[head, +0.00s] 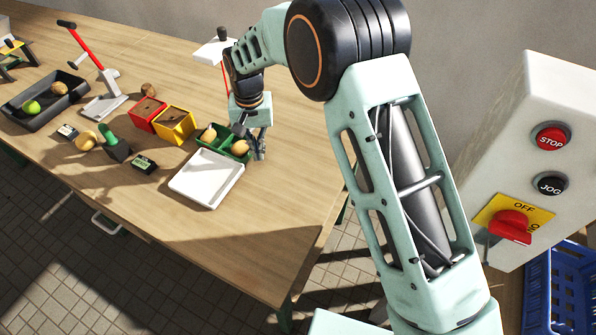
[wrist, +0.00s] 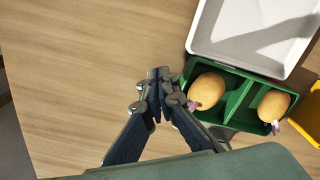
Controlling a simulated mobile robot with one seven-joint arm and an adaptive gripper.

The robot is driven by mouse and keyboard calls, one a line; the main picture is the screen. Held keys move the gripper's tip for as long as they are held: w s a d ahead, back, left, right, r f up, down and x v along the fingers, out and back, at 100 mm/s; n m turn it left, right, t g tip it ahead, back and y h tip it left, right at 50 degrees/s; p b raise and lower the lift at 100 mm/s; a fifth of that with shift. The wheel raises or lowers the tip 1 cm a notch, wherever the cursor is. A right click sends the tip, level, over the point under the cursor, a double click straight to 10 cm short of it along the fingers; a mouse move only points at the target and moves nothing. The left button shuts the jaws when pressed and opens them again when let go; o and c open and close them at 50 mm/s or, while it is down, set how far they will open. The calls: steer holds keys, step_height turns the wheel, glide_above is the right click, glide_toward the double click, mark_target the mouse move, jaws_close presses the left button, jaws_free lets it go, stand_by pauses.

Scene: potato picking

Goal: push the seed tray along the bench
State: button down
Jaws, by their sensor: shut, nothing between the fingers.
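The green seed tray (head: 224,147) sits on the bench with a potato in each of its two visible compartments. In the wrist view the tray (wrist: 238,98) holds a left potato (wrist: 208,88) and a right potato (wrist: 273,105), both with purplish sprouts. My gripper (head: 260,153) is down beside the tray's right end in the head view. In the wrist view my gripper (wrist: 160,76) is shut and empty, its fingers close to the tray's left wall. I cannot tell whether they touch it.
A white tray (head: 206,180) lies right against the green tray's front side. Yellow (head: 175,124) and red (head: 147,113) boxes stand to its left. Bare bench (head: 245,235) lies in front. A control box (head: 525,165) stands at the right.

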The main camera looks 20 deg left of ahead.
step_height(320, 180, up, 8)
steer(key=p, duration=0.4)
steer(key=shift+f, duration=0.2)
steer(key=shift+s, duration=0.1)
stand_by(0.5)
